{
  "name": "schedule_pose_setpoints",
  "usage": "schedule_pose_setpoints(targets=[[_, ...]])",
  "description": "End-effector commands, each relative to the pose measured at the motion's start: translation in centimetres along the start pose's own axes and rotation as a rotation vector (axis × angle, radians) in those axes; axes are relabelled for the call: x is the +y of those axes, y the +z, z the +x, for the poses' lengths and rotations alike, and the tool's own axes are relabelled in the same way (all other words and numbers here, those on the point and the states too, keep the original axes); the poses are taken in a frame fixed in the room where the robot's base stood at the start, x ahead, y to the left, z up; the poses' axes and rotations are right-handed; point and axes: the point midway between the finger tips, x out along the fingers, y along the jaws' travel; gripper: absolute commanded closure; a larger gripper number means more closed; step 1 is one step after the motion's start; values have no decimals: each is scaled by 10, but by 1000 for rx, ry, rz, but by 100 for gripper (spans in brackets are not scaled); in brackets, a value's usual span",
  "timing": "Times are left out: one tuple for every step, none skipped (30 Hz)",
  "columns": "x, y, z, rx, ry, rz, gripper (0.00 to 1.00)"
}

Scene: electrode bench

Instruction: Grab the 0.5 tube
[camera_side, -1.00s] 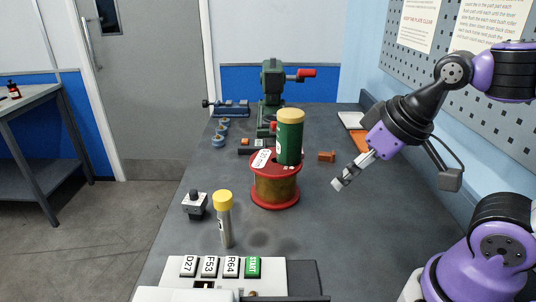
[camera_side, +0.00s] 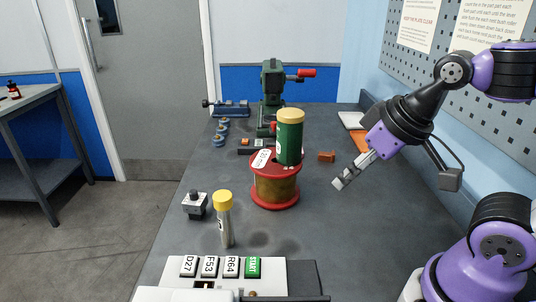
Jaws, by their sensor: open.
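A green tube (camera_side: 290,143) with a tan cap stands upright on top of a red-flanged spool (camera_side: 275,190) wound with brown wire. A slim grey tube (camera_side: 225,226) with a yellow cap stands upright on the bench left of the spool. The small print on the tubes is too small to read, so I cannot tell which is marked 0.5. My gripper (camera_side: 341,183) is open and empty. It hangs above the bench to the right of the spool, apart from both tubes.
A panel with labelled keys (camera_side: 220,267) lies at the front. A small switch block (camera_side: 195,205) sits left of the grey tube. A green press (camera_side: 271,90) stands at the back.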

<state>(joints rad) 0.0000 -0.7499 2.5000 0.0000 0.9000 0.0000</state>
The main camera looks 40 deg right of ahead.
Motion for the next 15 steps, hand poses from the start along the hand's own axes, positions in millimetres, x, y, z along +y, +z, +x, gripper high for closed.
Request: schedule_pose_setpoints(targets=[[0,0,0,0,0,0,32],[0,0,0,0,0,0,32],[0,0,0,0,0,0,32],[0,-1,0,0,-1,-2,32],[-1,-2,1,-1,-3,-8,32],[-3,-6,2,-2,-9,-23,32],[-5,-10,4,-3,-16,-40,32],[-8,-15,6,-4,-26,-61,32],[-14,-24,10,-6,-42,-99,32],[-19,-31,14,-7,-57,-131,32],[-26,-39,19,-7,-75,-168,32],[-34,-51,27,-6,-100,-217,32],[-41,-59,33,-4,-119,-254,32],[-49,-66,40,-2,-139,-289,32],[-58,-75,49,2,-164,-334,32]])
